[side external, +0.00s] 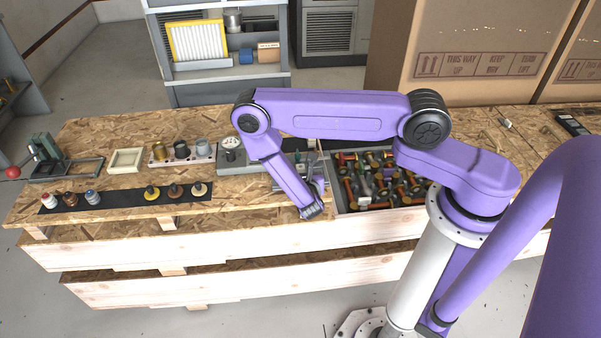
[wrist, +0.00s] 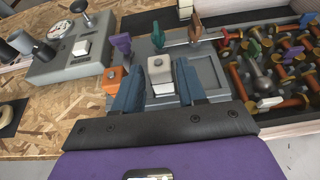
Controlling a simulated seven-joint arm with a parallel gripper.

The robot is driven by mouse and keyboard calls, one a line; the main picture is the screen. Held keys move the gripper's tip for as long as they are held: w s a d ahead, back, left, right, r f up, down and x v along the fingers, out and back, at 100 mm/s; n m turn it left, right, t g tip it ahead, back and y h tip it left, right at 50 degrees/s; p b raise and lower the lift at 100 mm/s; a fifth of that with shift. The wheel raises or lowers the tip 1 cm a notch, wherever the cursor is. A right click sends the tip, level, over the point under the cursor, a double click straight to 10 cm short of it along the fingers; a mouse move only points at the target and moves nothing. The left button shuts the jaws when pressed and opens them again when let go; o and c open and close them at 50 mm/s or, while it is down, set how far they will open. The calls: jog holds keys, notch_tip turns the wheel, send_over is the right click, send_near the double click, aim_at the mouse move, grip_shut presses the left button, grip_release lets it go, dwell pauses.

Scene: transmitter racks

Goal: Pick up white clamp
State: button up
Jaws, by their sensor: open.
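The white clamp (wrist: 160,72) sits in the middle of the wrist view, on a grey fixture (wrist: 218,88). My gripper (wrist: 157,84) is open, with one blue finger to the left of the white clamp and one to the right. I cannot tell whether either finger touches it. In the side external view my gripper is largely hidden behind my arm's last link, and I cannot make out the white clamp there.
An orange clamp (wrist: 113,80) is just left of my left finger. A purple one (wrist: 121,43), a green one (wrist: 157,36) and a brown one (wrist: 195,28) stand farther back. A bin (side external: 338,205) of mixed parts lies at the right. A grey gauge block (side external: 229,156) stands left.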

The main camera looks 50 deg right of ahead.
aim_at(300, 167)
jog(key=shift+x, duration=1.35)
grip_shut()
jog(key=shift+r, duration=0.15)
notch_tip(300, 167, up, 9)
jog(key=shift+r, duration=0.2)
jog(key=shift+f, duration=0.1)
